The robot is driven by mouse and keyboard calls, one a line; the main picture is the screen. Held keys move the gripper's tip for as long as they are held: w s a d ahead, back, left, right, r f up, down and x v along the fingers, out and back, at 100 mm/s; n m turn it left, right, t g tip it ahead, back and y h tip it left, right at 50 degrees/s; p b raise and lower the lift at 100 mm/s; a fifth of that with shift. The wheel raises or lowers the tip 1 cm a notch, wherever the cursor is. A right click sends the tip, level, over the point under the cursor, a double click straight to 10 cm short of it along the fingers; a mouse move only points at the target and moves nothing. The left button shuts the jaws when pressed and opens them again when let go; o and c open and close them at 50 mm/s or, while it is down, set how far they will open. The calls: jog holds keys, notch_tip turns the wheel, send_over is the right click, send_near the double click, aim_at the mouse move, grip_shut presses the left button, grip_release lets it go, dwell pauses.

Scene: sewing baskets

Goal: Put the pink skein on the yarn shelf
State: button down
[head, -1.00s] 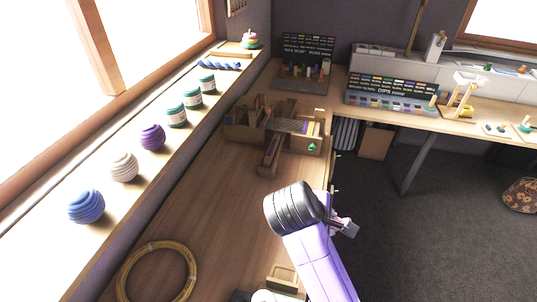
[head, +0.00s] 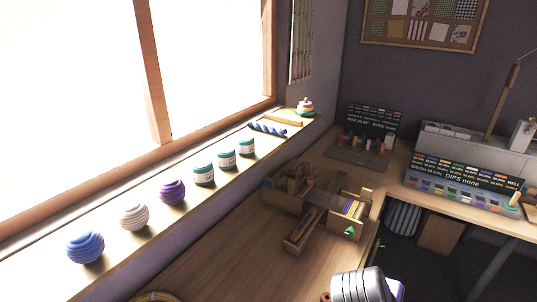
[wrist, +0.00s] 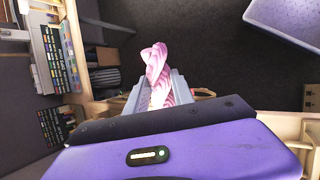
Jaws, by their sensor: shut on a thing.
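The pink skein (wrist: 157,72), a twisted pink and white hank, is in the wrist view. My gripper (wrist: 158,90) is shut on it, with a grey finger on either side, and the skein's far end sticks out beyond the fingertips. In the head view the skein and gripper are out of sight; only part of my arm shows at the bottom right. A long ledge (head: 112,258) under the window holds yarn: a blue ball (head: 85,247), a cream ball (head: 133,216), a purple ball (head: 172,192) and teal labelled rolls (head: 204,175). I cannot tell for sure that this ledge is the yarn shelf.
An open wooden sewing box (head: 345,228) stands on the desk below the ledge. A stand of thread spools (head: 362,150) is at the back. Bare ledge shows between the balls.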

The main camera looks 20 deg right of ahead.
jog(key=shift+d, duration=0.3)
jog(key=shift+a, duration=0.35)
jog(key=shift+d, duration=0.15)
jog(key=shift+f+m+g, duration=0.15)
jog(key=shift+m+g, duration=0.25)
jog(key=shift+m, duration=0.1)
